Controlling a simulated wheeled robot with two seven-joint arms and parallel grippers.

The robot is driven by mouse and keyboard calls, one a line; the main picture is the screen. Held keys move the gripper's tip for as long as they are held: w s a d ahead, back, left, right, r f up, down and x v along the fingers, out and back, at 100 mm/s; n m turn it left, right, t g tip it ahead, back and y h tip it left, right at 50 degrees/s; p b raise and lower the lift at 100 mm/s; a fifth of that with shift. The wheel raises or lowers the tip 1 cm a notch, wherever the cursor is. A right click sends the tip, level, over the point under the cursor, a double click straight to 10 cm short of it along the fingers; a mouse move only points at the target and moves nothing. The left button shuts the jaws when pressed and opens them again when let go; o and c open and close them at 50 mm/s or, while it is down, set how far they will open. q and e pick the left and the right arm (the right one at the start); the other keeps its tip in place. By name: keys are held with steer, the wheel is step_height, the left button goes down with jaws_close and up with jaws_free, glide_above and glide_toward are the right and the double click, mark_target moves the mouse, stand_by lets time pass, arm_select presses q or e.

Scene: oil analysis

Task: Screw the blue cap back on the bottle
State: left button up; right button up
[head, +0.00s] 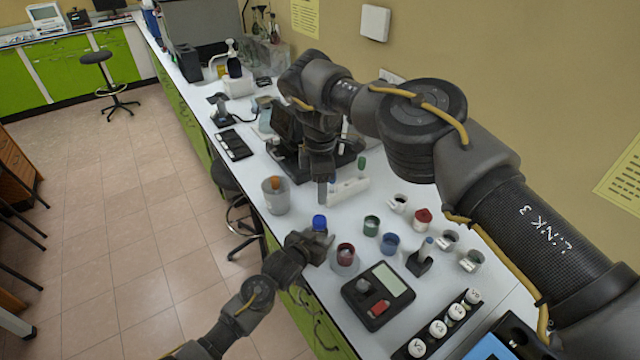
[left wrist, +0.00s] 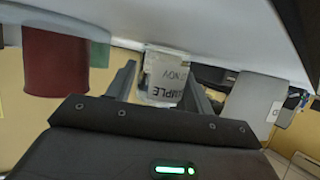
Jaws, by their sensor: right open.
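The blue cap (head: 319,223) shows in the head view at the top of my left gripper (head: 318,243), near the front edge of the bench. In the left wrist view, the sample bottle (left wrist: 165,78) with a printed white label sits between the fingers of my left gripper (left wrist: 160,85), which look shut on it. Most of the bottle is hidden in the head view, and I cannot tell how the cap sits on its neck. My right gripper (head: 322,200) points down just above the cap, open and apart from it, seen side-on.
Several coloured cups, including a red one (head: 346,254) and a blue one (head: 390,243), stand to the right. A black scale (head: 378,295) and a vial rack (head: 440,325) are nearer. A beaker (head: 275,196) stands left, a microscope (head: 290,150) behind.

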arm_select(q)
steer(key=o, duration=0.3)
steer(key=b+v, duration=0.1)
steer(key=v, duration=0.9)
steer(key=shift+s+a+r+b, duration=0.1)
steer(key=shift+s+a+b, duration=0.15)
steer(key=shift+s+b, duration=0.1)
steer(key=shift+d, duration=0.1)
